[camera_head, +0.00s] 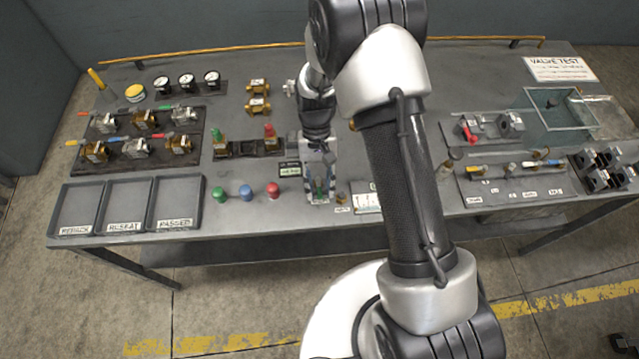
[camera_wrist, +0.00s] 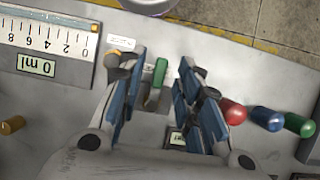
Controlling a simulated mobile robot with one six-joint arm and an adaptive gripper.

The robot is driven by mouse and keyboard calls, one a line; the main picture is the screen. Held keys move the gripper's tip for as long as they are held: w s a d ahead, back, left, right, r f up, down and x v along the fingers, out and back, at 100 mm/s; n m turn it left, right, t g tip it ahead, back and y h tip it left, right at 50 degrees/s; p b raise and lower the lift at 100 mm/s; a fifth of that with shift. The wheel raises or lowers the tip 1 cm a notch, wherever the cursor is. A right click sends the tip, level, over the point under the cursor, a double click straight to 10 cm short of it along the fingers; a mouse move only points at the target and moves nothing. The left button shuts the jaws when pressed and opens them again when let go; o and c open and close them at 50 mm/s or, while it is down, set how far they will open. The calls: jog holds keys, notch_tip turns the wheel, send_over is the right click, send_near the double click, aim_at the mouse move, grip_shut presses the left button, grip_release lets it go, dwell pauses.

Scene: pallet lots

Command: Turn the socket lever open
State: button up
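A green lever handle (camera_wrist: 160,72), apparently the socket lever, stands between the finger pads of my gripper (camera_wrist: 160,88) in the wrist view, closer to the left pad. Clear space shows on its right side, and I cannot tell if the left pad touches it. My gripper's fingers are spread apart and point down at the bench. In the head view my gripper (camera_head: 319,188) is over the bench's front middle, with a bit of green showing between its fingers. The socket under the lever is mostly hidden by my fingers.
Green, blue and red caps (camera_head: 273,190) stand left of my gripper on the bench (camera_head: 240,222). A scale with a "0 ml" display (camera_wrist: 38,67) lies close by. Labelled trays (camera_head: 127,208) and valve racks (camera_head: 140,166) are at left; a clear tank (camera_head: 555,135) is at right.

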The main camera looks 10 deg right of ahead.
jog(key=v, duration=1.1)
jog(key=shift+r, duration=0.4)
jog(key=shift+r, duration=0.1)
jog(key=s+d+r+t+b, duration=0.1)
jog(key=s+d+r+t, duration=0.15)
jog(key=r, duration=0.45)
jog(key=s+d+r+t+b, duration=0.1)
jog(key=s+d+r+t, duration=0.1)
jog(key=s+r, duration=0.35)
jog(key=s+d+r+t, duration=0.2)
jog(key=s, duration=0.4)
jog(key=s+d+r+t+b, duration=0.1)
jog(key=s+d+r+t, duration=0.1)
jog(key=s, duration=0.5)
jog(key=shift+r+t, duration=0.35)
jog(key=shift+r, duration=0.25)
jog(key=shift+d, duration=0.15)
